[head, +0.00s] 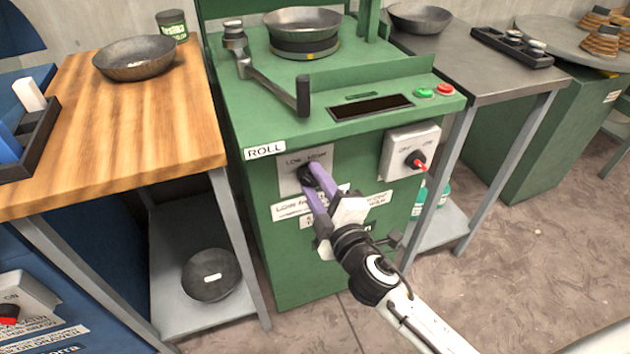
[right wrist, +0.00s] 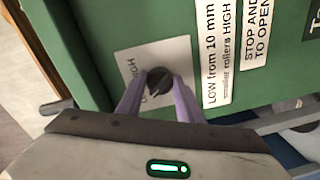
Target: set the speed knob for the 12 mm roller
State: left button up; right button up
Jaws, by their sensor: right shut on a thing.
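The green machine (head: 300,250) has a grey ROLL plate (head: 292,163) on its front, lettered LOW and HIGH. The dark speed knob (head: 303,176) sits on this plate and also shows in the right wrist view (right wrist: 159,80). My right gripper (head: 314,178) has its purple fingers on either side of the knob and is shut on it. I cannot tell which word the knob points at. A label (right wrist: 212,55) beside the plate reads LOW from 10 mm, smaller rollers HIGH. My left gripper is not in view.
A grey switch box (head: 410,150) with a red-tipped knob is right of the plate. Above are a black display (head: 370,107), green (head: 424,92) and red (head: 445,90) buttons, and a handled arm (head: 272,80). A metal bowl (head: 303,22) sits on the machine. A wooden table (head: 130,130) stands left.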

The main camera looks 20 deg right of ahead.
dwell(0.3)
jog(key=o, duration=1.1)
jog(key=shift+c, duration=0.2)
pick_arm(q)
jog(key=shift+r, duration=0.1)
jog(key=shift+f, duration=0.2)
pick_arm(e)
jog(key=s, duration=1)
jog(key=shift+s+d+r, duration=0.15)
jog(key=shift+d+r, duration=0.15)
jog(key=shift+r, duration=0.05)
pick_arm(q)
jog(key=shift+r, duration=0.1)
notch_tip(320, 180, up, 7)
jog(key=p, duration=0.9)
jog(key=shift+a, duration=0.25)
pick_arm(e)
jog(key=s+a+f+m+g+y, duration=0.1)
jog(key=s+f+m+g, duration=0.7)
jog(key=s+f+m, duration=0.4)
jog(key=s+f, duration=0.1)
jog(key=s, duration=0.2)
jog(key=shift+s+a+f+g+y, duration=0.2)
jog(key=shift+s+a+g+y, duration=0.05)
jog(key=shift+a+g+y, duration=0.05)
